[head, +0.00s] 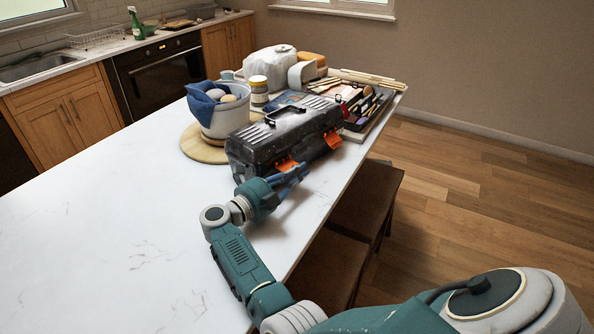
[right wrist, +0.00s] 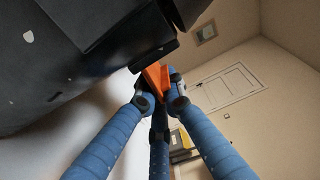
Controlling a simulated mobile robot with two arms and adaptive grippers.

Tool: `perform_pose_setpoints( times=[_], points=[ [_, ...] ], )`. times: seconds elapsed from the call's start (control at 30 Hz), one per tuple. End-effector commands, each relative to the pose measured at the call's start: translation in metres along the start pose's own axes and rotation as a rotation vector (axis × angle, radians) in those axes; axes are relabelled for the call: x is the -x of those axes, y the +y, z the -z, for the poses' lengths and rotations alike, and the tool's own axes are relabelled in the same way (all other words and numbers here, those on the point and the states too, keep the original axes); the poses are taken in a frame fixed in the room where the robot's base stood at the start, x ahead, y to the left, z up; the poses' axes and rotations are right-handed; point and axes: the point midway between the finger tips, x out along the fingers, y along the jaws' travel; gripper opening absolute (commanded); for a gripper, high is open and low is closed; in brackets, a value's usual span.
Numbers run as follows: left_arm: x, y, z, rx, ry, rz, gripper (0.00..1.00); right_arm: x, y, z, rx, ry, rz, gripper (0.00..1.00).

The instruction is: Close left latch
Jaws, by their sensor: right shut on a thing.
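A dark toolbox (head: 262,148) with a black top handle stands on the white table, its lid down. Two orange latches are on its front: the left latch (head: 286,164) and the right latch (head: 333,140). My right gripper (head: 300,172) is at the left latch, low at the front of the box. In the right wrist view, its blue fingers (right wrist: 160,98) are shut on the orange latch (right wrist: 154,76), just below the dark box edge (right wrist: 70,60). The latch sticks out from the box there. My left gripper is not in view.
Benches (head: 372,195) stand along the table's edge. The table's left part is clear.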

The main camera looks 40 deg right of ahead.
Motion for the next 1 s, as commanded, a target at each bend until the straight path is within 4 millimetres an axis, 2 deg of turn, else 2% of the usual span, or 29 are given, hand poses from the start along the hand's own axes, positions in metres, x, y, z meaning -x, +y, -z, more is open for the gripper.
perform_pose_setpoints(
  times=[0.03,0.4,1.0],
  points=[
    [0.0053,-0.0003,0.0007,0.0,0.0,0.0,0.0,-0.0001,-0.0065,0.0001,0.023,0.002,0.003,0.0],
    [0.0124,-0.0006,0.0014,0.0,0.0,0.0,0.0,-0.0003,-0.0103,0.0005,0.134,0.001,0.004,0.0],
    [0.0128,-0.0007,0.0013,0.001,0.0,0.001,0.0,0.0,-0.0104,0.0001,0.144,-0.001,0.004,0.0]
  ],
)
